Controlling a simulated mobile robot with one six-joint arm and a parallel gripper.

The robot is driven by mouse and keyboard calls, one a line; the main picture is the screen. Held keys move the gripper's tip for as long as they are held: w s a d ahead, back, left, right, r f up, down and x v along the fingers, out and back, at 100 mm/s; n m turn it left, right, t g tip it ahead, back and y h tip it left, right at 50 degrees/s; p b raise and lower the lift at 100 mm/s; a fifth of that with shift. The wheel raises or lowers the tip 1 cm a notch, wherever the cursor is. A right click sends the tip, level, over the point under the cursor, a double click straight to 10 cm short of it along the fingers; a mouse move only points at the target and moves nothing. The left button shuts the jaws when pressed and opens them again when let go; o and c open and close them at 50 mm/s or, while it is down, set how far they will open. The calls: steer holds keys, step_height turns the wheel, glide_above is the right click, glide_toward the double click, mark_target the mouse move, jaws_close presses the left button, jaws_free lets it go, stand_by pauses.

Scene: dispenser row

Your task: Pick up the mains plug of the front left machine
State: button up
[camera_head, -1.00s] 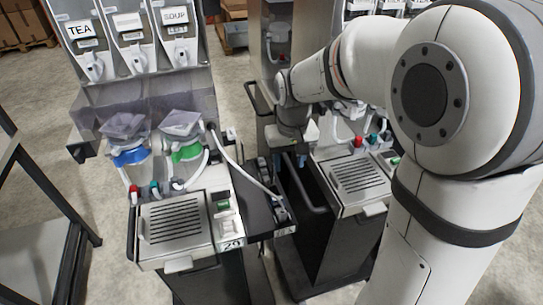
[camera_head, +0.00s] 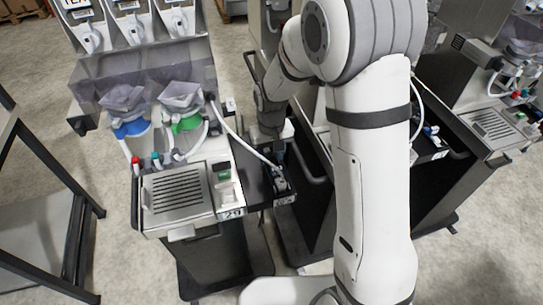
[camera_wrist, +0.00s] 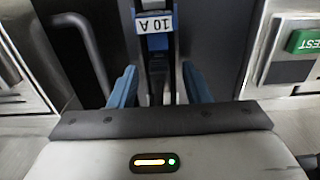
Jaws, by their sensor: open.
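The front left machine (camera_head: 178,195) is a grey dispenser with a drip grille and the number 29. Its pale cable (camera_head: 240,143) curves down into a dark side tray (camera_head: 256,188), where the small dark mains plug (camera_head: 281,184) lies near the front end. My gripper (camera_head: 277,152) is over the back part of this tray, behind the plug. In the wrist view, my open blue fingers (camera_wrist: 160,88) have a gap between them. Ahead of the gap is a dark and blue piece with a white "10 A" label (camera_wrist: 155,23); I cannot tell whether it is the plug itself.
A green TEST button (camera_wrist: 304,41) on a machine shows at the right of the wrist view. Another machine (camera_head: 495,125) with its own side tray stands to the right, partly behind my arm. A dark-framed table (camera_head: 45,220) stands at the left. Floor is free between table and machine.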

mark_target(271, 153)
jaws_close()
stand_by(0.4)
step_height(271, 153, up, 10)
steer(key=shift+b, duration=0.75)
steer(key=shift+r+p, duration=0.8)
steer(key=shift+r, duration=0.3)
stand_by(0.7)
step_height(271, 153, up, 3)
steer(key=shift+f+p, duration=0.1)
steer(key=shift+p, duration=0.9)
